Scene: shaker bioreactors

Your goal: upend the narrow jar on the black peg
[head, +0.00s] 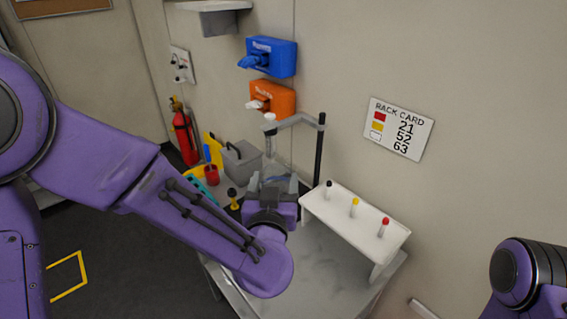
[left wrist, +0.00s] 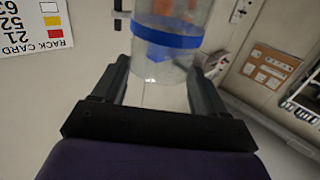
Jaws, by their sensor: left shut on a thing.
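My left gripper (head: 272,182) is shut on a clear jar with a blue band (left wrist: 165,42), which lies between its fingers in the left wrist view. In the head view the jar is too faint to make out well. I cannot tell its tilt or which end is its mouth. The black peg (head: 328,190) stands at the left end of a white rack (head: 348,232), to the right of my left gripper and apart from it. A yellow-tipped peg (head: 354,208) and a red-tipped peg (head: 385,228) stand farther right. My right gripper is out of view.
A black post (head: 319,155) with a grey side arm (head: 297,121) stands behind my left gripper. A grey box (head: 241,163), a red cup (head: 211,175) and a black-topped yellow item (head: 233,199) are to the left. A rack card (head: 401,129) hangs on the wall.

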